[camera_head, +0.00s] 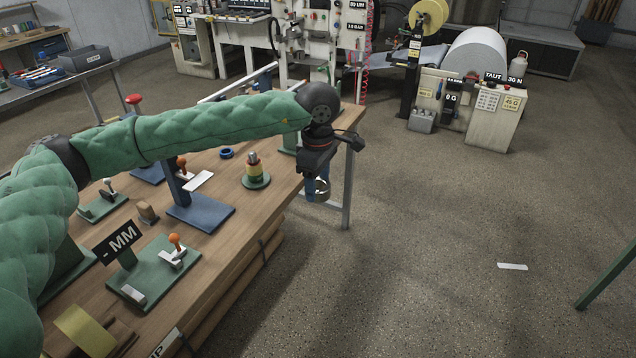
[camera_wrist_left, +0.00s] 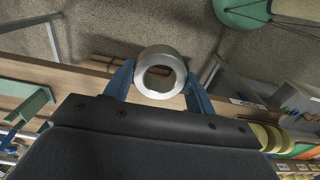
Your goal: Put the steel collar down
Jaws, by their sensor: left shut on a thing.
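The steel collar (camera_wrist_left: 160,54) is a shiny ring with a round hole, held between the two blue fingers of my left gripper (camera_wrist_left: 158,82) in the left wrist view. In the head view the left gripper (camera_head: 316,190) points down just past the right edge of the wooden workbench (camera_head: 225,262), with the steel collar (camera_head: 322,196) at its fingertips. The collar is in the air, apart from the bench top. My right gripper does not show in either view.
A white strip (camera_head: 512,266) lies on the floor. The floor right of the bench is mostly clear.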

